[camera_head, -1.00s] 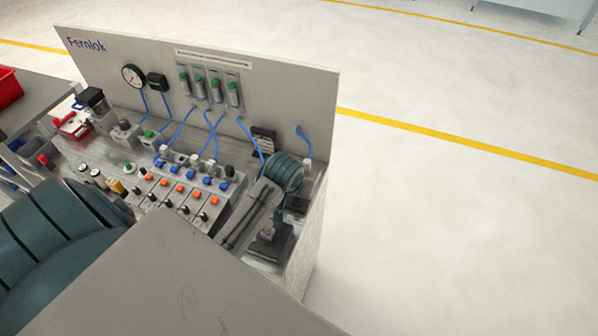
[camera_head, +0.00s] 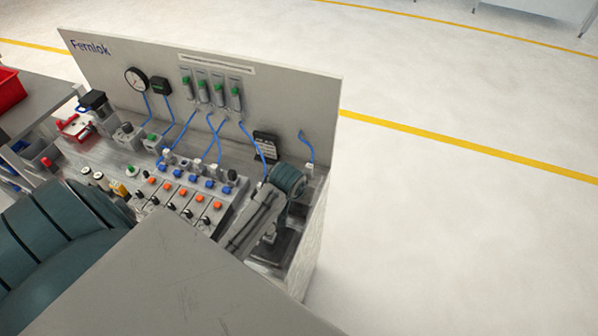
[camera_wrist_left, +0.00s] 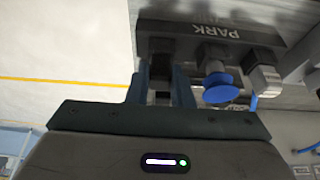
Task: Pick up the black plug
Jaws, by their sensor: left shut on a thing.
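In the left wrist view my left gripper (camera_wrist_left: 162,92) is shut on the black plug (camera_wrist_left: 161,69), a small dark thing between the two fingers. It sits at the edge of a dark strip (camera_wrist_left: 205,32) marked PARK, shown upside down. I cannot tell whether the plug is seated or free of the strip. In the head view my left gripper (camera_head: 274,246) is a dark shape at the right end of the bench, partly covered by my arm. The plug is hidden there. My right gripper is not in view.
A blue plug (camera_wrist_left: 220,87) and a grey fitting (camera_wrist_left: 265,78) are just right of the fingers. The bench (camera_head: 68,150) carries several valves, blue hoses and a tall back panel (camera_head: 120,60). A red bin (camera_head: 7,88) stands at far left. The floor at right is clear.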

